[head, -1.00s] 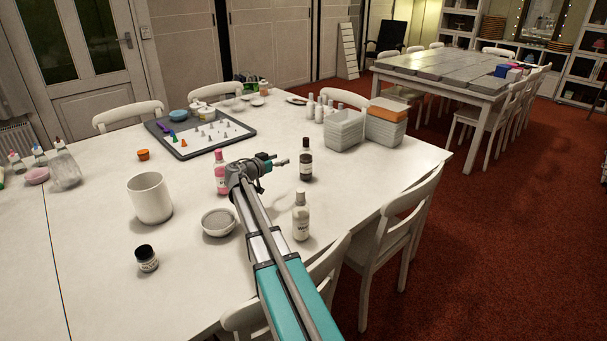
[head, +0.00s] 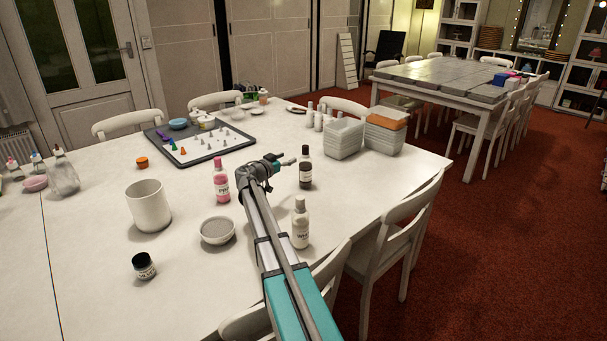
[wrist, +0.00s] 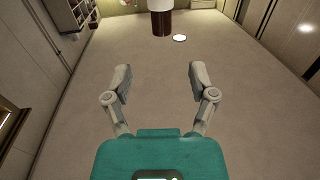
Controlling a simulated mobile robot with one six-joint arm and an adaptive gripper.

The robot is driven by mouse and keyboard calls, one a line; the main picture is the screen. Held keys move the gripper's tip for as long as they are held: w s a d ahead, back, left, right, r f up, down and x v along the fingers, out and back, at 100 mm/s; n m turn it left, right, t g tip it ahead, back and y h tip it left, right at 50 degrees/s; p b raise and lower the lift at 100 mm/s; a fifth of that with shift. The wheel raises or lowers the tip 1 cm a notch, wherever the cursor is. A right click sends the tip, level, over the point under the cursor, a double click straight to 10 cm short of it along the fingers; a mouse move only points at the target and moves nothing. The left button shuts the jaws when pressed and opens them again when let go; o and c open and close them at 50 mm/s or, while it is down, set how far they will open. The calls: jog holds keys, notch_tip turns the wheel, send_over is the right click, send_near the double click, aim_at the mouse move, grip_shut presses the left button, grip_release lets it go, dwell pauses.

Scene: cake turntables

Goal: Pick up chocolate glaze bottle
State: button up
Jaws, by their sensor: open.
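The chocolate glaze bottle (head: 305,168) is dark brown with a black cap and a pale label. It stands upright on the white table (head: 90,275) in the head view. My gripper (head: 287,160) is just left of the bottle's upper part, with a small gap seeming to lie between them. In the wrist view my gripper (wrist: 160,82) is open, with nothing between its two fingers. A brown and white cylindrical shape is cut off at the top of that view; I cannot tell for sure whether it is the bottle.
A pink bottle (head: 221,180) stands left of my gripper, and a white bottle (head: 300,223) stands right of my arm. A grey bowl (head: 218,231) and white pot (head: 149,206) are farther left. White containers (head: 344,138) stand behind the bottle. Table right of the bottle is clear.

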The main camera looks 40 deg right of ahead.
aim_at(305, 147)
jog(key=shift+w+d, duration=0.2)
jog(key=shift+d, duration=0.7)
jog(key=shift+w+d, duration=0.15)
jog(key=shift+d, duration=0.8)
jog(key=shift+w+d, duration=0.2)
jog(key=shift+d, duration=0.7)
jog(key=shift+w+d+f, duration=0.1)
jog(key=shift+w+d, duration=0.1)
jog(key=shift+d, duration=0.65)
jog(key=shift+w+d, duration=0.2)
jog(key=shift+d, duration=0.65)
jog(key=shift+w+d+f, duration=0.1)
jog(key=shift+w+d, duration=0.1)
jog(key=shift+d, duration=0.65)
grip_shut()
jog(key=shift+r, duration=0.1)
